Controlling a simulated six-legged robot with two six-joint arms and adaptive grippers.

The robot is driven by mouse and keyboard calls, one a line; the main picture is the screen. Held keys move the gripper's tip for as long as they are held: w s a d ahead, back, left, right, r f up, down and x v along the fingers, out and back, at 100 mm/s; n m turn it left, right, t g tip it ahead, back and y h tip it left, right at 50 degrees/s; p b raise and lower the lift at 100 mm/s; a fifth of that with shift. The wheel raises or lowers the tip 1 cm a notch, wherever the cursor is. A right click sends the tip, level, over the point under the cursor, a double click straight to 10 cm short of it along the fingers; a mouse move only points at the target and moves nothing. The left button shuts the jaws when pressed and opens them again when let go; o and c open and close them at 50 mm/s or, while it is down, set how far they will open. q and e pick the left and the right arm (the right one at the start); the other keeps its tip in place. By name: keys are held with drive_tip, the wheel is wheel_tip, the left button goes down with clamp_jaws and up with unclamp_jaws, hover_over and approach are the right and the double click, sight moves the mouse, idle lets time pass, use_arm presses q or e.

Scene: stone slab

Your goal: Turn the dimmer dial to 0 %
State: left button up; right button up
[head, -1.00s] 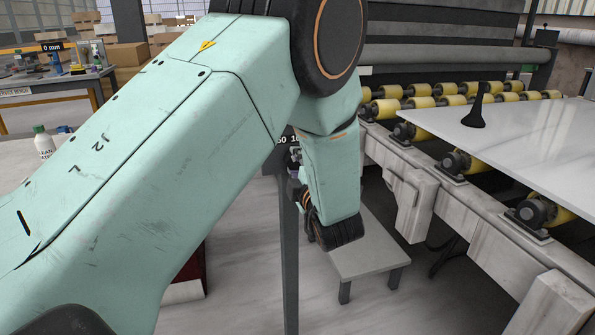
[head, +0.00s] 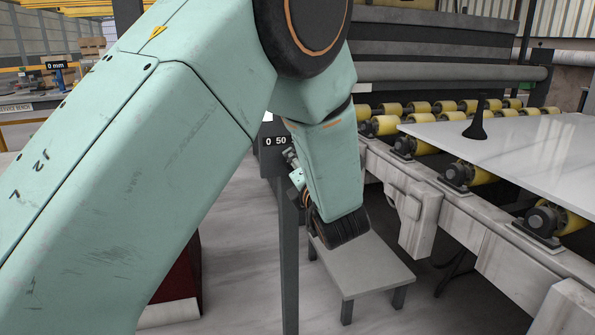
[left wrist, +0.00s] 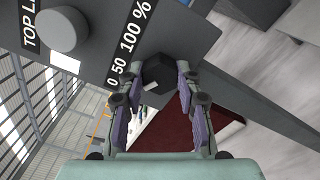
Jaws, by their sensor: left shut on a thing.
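The dimmer dial (left wrist: 158,72) is a dark, faceted knob at the edge of a grey control panel (left wrist: 190,35) in the left wrist view. Beside it is a label strip (left wrist: 128,45) reading 0, 50, 100 %. My left gripper (left wrist: 160,80) is shut on the dial, one finger on each side. In the head view my left arm hides the dial; part of the label (head: 276,141) shows beside the arm. My right gripper is not in view.
A round grey knob (left wrist: 62,29) sits on the same panel. A post (head: 289,250) stands below it. A low grey stool (head: 362,268) is close by. At right, a white slab (head: 520,140) lies on yellow rollers with a black handle-like object (head: 477,122) on top.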

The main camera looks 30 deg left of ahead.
use_arm(q)
drive_tip(key=shift+s+f, duration=0.2)
drive_tip(key=shift+f, duration=0.15)
drive_tip(key=o, duration=0.8)
drive_tip(key=shift+o, duration=1.4)
drive_tip(key=shift+s+r, duration=0.1)
drive_tip(key=shift+r, duration=0.05)
drive_tip(key=shift+o, duration=0.3)
drive_tip(key=shift+w, duration=0.2)
drive_tip(key=shift+r, duration=0.1)
drive_tip(key=shift+s, duration=0.1)
